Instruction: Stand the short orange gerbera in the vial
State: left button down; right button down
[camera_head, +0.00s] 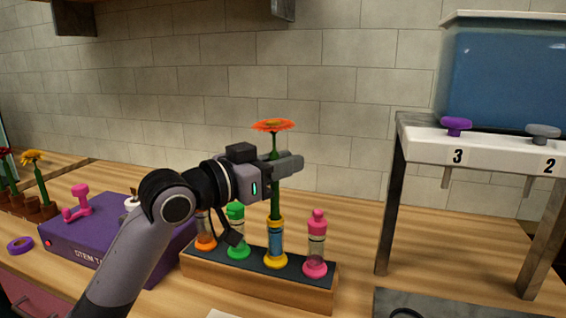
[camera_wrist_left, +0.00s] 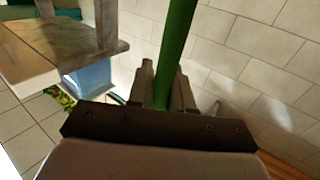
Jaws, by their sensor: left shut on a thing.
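The orange gerbera (camera_head: 272,126) stands upright, its green stem running down through my left gripper (camera_head: 290,163). The left gripper is shut on the stem, which also shows between the fingers in the left wrist view (camera_wrist_left: 177,50). Below it, a vial with a yellow collar and yellow base (camera_head: 275,244) stands in the wooden rack. The stem's lower end reaches the vial's mouth and seems to go into it; how deep I cannot tell. The vial seems to hold blue liquid. My right gripper is not in view.
The rack (camera_head: 258,287) also holds vials with pink (camera_head: 316,245), green (camera_head: 237,247) and orange (camera_head: 205,243) fittings, close to the yellow one. A purple box (camera_head: 85,235) is at left, near potted flowers (camera_head: 42,190). A dispenser stand (camera_head: 470,140) with a blue tank is at right.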

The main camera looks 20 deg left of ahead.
pick_arm(q)
jog(key=shift+f+b, duration=0.35)
jog(key=shift+f, duration=0.5)
jog(key=shift+c, duration=1.9)
grip_release()
jog(key=v, duration=0.9)
